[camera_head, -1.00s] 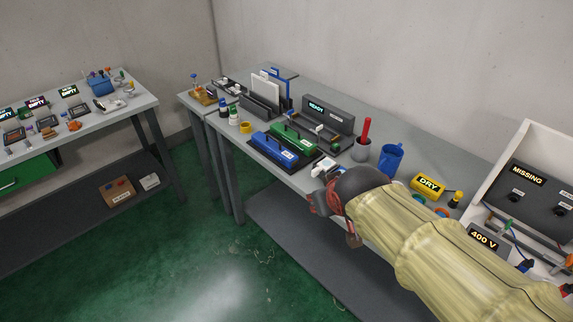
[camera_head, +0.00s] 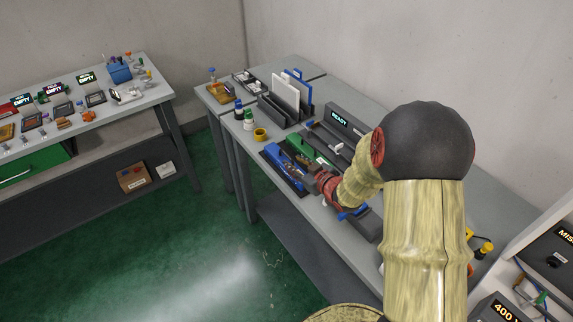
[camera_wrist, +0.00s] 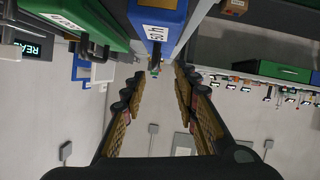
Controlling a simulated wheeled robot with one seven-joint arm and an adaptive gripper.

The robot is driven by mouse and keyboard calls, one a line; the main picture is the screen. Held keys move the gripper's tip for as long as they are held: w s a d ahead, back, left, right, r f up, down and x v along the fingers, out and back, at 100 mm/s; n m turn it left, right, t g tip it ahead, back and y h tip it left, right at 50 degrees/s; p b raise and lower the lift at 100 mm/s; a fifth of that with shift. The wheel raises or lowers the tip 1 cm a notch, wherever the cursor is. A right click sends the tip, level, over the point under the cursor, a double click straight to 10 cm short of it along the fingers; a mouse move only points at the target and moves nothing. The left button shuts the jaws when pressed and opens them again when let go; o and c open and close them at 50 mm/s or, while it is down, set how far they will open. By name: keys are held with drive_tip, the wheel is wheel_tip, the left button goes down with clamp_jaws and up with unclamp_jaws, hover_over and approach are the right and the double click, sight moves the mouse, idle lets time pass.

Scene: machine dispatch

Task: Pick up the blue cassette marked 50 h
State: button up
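A blue cassette (camera_head: 283,168) lies in a dark holder on the long bench, beside a green cassette (camera_head: 304,150). In the wrist view the blue cassette (camera_wrist: 157,14) is at the top, with a white label turned sideways.
A dark READY unit (camera_head: 341,123) stands behind the cassettes. A yellow tape roll (camera_head: 260,134) and small bottles (camera_head: 248,121) are to their left. A rack with white plates (camera_head: 285,92) stands farther back. A second bench (camera_head: 110,106) is at the left, across open floor.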

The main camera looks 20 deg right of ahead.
sight(287, 155)
drive_tip(key=x, duration=0.2)
drive_tip(key=b+x, duration=0.1)
drive_tip(key=x, duration=0.3)
drive_tip(key=shift+w+d+r, duration=0.2)
drive_tip(key=shift+w+r, duration=0.05)
drive_tip(key=shift+w, duration=0.25)
drive_tip(key=shift+c, duration=0.7)
clamp_jaws()
